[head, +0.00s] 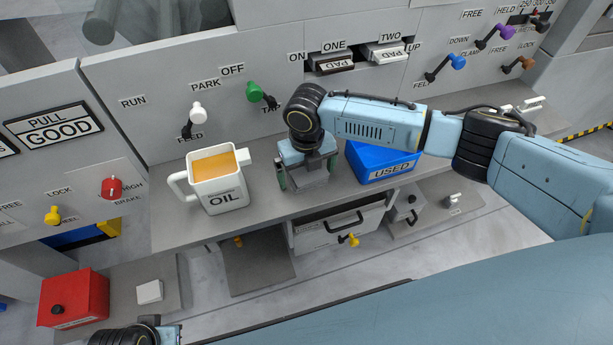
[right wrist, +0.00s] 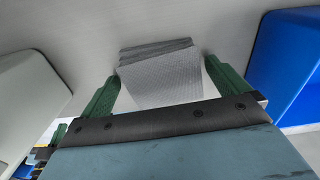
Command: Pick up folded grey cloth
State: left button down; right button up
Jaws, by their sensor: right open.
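The folded grey cloth (right wrist: 160,75) lies on the grey shelf in the right wrist view, its stacked layers showing at the far edge. In the head view it shows as a grey block (head: 308,178) under my right gripper. My right gripper (head: 305,184) is open and points down, with a green finger on each side of the cloth. In the right wrist view both fingers (right wrist: 158,92) flank it, and I cannot tell whether they touch it. Only a bit of my left arm's end shows at the bottom left of the head view, with its fingertips out of sight.
A white OIL jug (head: 222,198) with amber liquid stands left of the gripper. A blue USED bin (head: 372,168) stands close on its right. Behind is a grey panel with knobs and levers. A drawer (head: 335,224) is below the shelf (head: 180,232).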

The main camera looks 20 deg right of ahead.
pick_arm(q)
jog(key=shift+r, duration=0.1)
pick_arm(e)
jog(key=c, duration=0.9)
jog(key=shift+r, duration=0.4)
notch_tip(320, 180, up, 8)
jog(key=p, duration=0.3)
jog(key=shift+f, duration=0.15)
pick_arm(q)
jog(key=s+a+f, duration=0.3)
jog(key=a+f, duration=0.1)
jog(key=f, duration=0.4)
jog(key=shift+a+g+y+p, duration=0.25)
jog(key=shift+g+y+p, duration=0.05)
jog(key=shift+p, duration=0.05)
pick_arm(e)
jog(key=shift+r, duration=0.75)
